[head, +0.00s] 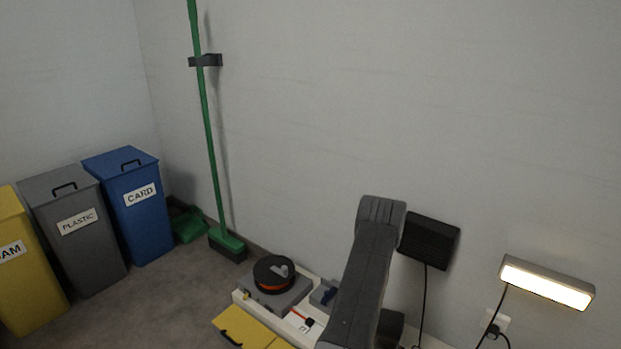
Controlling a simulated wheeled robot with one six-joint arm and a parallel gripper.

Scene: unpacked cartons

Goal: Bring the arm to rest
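My arm rises from the bottom of the head view, right of centre, as a thick dark grey link with a bent top. It stands in front of part of a white bench and the wall. My gripper is not in this view, so its fingers and anything in them are hidden.
A white bench (239,296) at bottom centre carries a black and orange spool (274,273). Yellow (30,280), grey (82,240) and blue bins (140,215) stand left. A green broom (213,150) leans on the wall. A lit lamp (547,282) and black panel (429,240) are right.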

